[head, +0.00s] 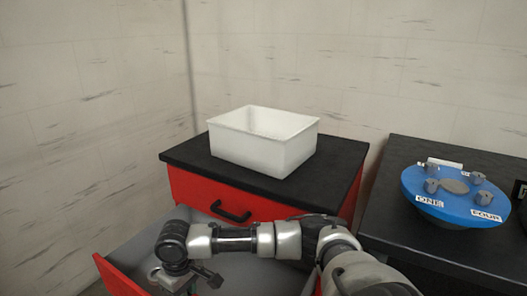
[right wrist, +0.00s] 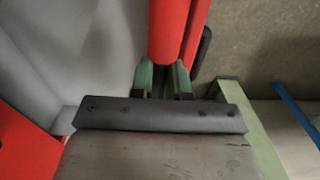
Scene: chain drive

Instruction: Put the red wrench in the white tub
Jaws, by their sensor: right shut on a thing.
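The white tub (head: 264,142) stands upright on the black top of the red cabinet in the head view; its floor is mostly hidden by its front wall. My right arm reaches across the open grey drawer, with the right gripper (head: 178,284) at the bottom edge of the head view. In the right wrist view, the green fingertips of the right gripper (right wrist: 164,80) are shut on the top edge of the red drawer front (right wrist: 172,28). I see no red wrench in either view; part of the drawer inside is hidden by my arm. My left gripper is not in view.
The red cabinet (head: 190,188) has a closed upper drawer with a black handle (head: 231,211). The open drawer (head: 140,243) sticks out below it. A dark table (head: 400,165) at the right holds a blue round board (head: 457,205) with grey parts. Walls close off the back and left.

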